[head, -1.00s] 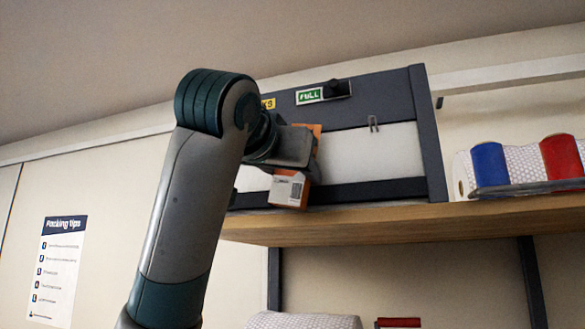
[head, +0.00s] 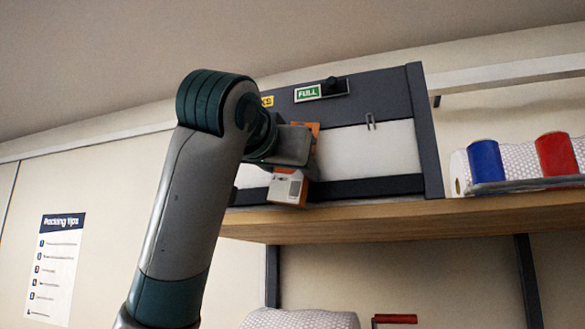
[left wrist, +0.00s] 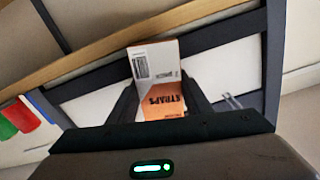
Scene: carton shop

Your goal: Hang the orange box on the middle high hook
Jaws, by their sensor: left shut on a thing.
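The orange and white box (head: 287,188) is in my left gripper (head: 294,150), in front of the white panel of a dark-framed rack. In the left wrist view the box (left wrist: 158,85), lettered "STRAPS", sits between the two dark fingers of the left gripper (left wrist: 158,100). A metal hook (head: 370,121) shows on the rack to the right of the box, clear of it. A hook also shows in the left wrist view (left wrist: 230,101). My left arm and gripper hide the rack's left part, so other hooks there cannot be seen. My right gripper is not in view.
The rack's dark frame (head: 426,130) stands on a wooden shelf (head: 400,218). A green "FULL" sign (head: 308,93) is on its top bar. Blue (head: 486,161) and red (head: 557,155) rolls stand on the shelf at right. A poster (head: 55,268) hangs on the left wall.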

